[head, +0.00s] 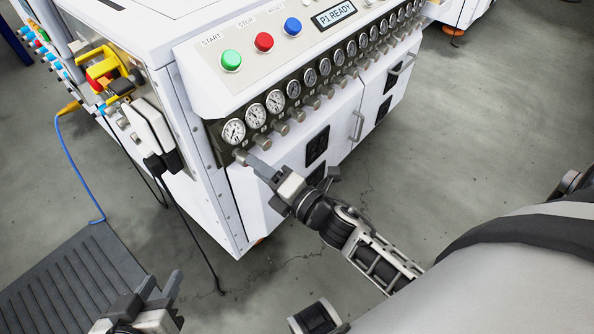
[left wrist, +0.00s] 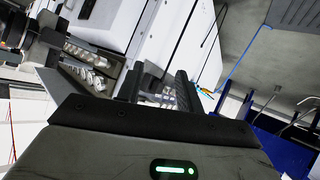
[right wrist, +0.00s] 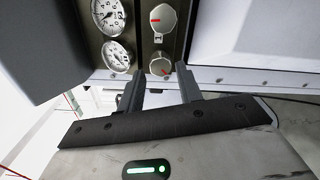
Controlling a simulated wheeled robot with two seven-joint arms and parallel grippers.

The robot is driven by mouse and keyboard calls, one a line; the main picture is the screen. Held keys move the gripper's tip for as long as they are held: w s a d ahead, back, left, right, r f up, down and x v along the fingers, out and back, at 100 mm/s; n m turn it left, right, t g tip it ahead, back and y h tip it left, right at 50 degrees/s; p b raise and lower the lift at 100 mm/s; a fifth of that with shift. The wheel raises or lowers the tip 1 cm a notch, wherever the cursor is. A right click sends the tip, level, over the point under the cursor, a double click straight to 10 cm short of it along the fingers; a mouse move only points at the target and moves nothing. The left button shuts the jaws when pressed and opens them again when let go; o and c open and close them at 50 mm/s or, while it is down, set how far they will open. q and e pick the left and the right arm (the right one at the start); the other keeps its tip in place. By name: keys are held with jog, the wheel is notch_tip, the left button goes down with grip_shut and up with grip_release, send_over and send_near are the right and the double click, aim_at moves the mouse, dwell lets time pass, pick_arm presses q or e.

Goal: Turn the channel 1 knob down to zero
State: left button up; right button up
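My right gripper (head: 250,163) is at this knob. In the right wrist view its two fingers (right wrist: 160,88) are apart, one on each side of the knob's line, with gaps visible; I cannot tell whether the tips reach past it. The channel 1 gauge (head: 233,131) sits above. My left gripper (head: 161,287) is open and empty, low at the left, away from the panel.
A neighbouring knob (right wrist: 162,18) with a red mark sits close beside channel 1. A row of gauges and knobs runs along the cabinet (head: 284,190). Green (head: 231,61), red (head: 264,42) and blue (head: 292,27) buttons are above. A dark ribbed mat (head: 75,280) lies on the floor.

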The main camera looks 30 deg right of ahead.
pick_arm(q)
jog(key=shift+a+f, duration=0.25)
jog(key=shift+f, duration=0.15)
pick_arm(e)
jog(key=v, duration=1.1)
jog(key=shift+s, duration=0.35)
pick_arm(q)
jog(key=shift+s, duration=0.1)
pick_arm(e)
jog(key=shift+d+r, duration=0.1)
